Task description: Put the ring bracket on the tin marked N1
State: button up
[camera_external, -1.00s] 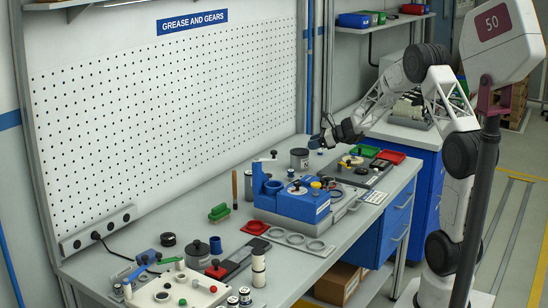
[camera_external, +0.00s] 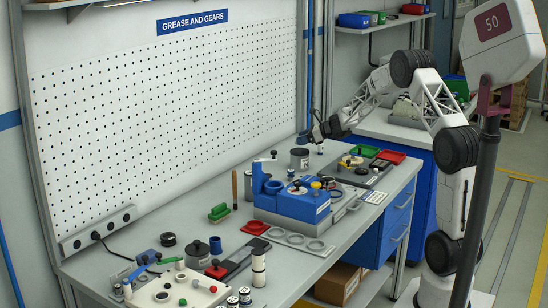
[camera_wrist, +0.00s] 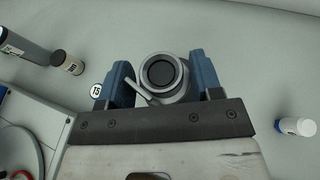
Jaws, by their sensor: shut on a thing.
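My gripper (camera_wrist: 160,72) has its two blue fingers on either side of a grey round part with a dark centre and a short thin arm at its left, which looks like the ring bracket (camera_wrist: 159,94). The gripper is shut on it. In the external view my gripper (camera_external: 316,134) is above the far end of the bench; the held part is too small to make out there. A grey tin with a dark top (camera_external: 299,159) stands on the bench below and left of the gripper. Its marking cannot be read, and I see no legible N1.
A blue fixture block (camera_external: 290,203) and a dark tray of parts (camera_external: 357,171) stand nearer. In the wrist view, a dark cylinder (camera_wrist: 27,45) and a small jar (camera_wrist: 68,63) are upper left, and a white bottle with a blue part (camera_wrist: 296,127) is right.

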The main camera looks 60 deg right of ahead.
aim_at(301, 151)
jog(key=shift+w+d+f, duration=0.1)
jog(key=shift+w+d, duration=0.15)
jog(key=shift+w, duration=0.25)
jog(key=shift+s+f, duration=0.1)
jog(key=shift+f, duration=1.6)
jog(key=shift+f, duration=0.1)
jog(key=o, duration=1)
jog(key=v, duration=1.2)
